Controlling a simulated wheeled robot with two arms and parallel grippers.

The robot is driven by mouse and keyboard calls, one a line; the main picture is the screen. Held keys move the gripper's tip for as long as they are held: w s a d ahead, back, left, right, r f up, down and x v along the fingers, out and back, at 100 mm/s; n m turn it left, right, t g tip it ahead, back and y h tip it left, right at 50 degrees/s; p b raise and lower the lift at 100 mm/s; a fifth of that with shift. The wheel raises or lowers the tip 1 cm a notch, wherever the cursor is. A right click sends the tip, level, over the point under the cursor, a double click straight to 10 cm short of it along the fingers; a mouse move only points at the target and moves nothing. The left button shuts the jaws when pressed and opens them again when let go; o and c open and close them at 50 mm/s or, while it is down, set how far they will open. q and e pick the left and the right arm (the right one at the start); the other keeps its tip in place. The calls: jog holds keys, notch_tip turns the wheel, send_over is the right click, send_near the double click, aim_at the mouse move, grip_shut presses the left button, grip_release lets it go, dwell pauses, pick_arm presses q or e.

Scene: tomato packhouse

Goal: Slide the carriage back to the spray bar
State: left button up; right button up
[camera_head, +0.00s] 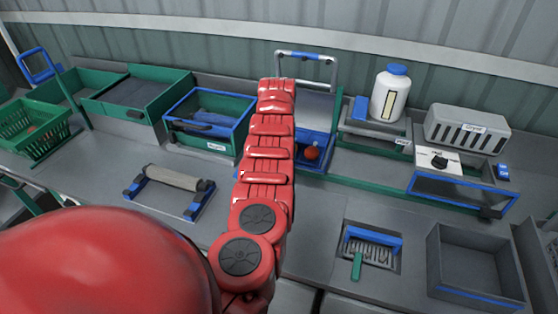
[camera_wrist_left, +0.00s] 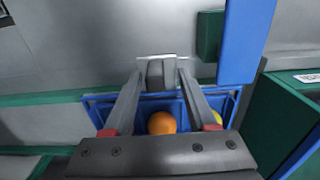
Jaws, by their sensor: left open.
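The carriage (camera_head: 318,137) is a blue tray on the bench, partly hidden behind my red arm; a red-orange tomato (camera_head: 312,153) sits in it. In the left wrist view the carriage (camera_wrist_left: 92,102) shows below and between my fingers, with an orange-looking fruit (camera_wrist_left: 162,123) and part of a yellow-green one inside. My left gripper (camera_wrist_left: 160,72) is open, its fingers on either side of a grey upright block (camera_wrist_left: 155,73) at the carriage's edge. I cannot tell whether they touch it. An arch with a blue top bar (camera_head: 305,55), apparently the spray bar, stands behind the carriage. My right gripper is not in view.
A blue-edged bin (camera_head: 243,120) stands left of the arm. A white bottle with a blue cap (camera_head: 391,94) and a grey slotted box (camera_head: 467,130) stand at right. A roller (camera_head: 174,178) lies front left.

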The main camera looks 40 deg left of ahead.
pick_arm(q)
notch_tip(320, 180, up, 9)
jog(key=shift+r+b, duration=0.1)
jog(key=shift+b, duration=1.05)
notch_tip(320, 180, up, 8)
jog(key=p, duration=0.4)
jog(key=shift+r+p, duration=0.15)
jog(key=shift+p, duration=0.25)
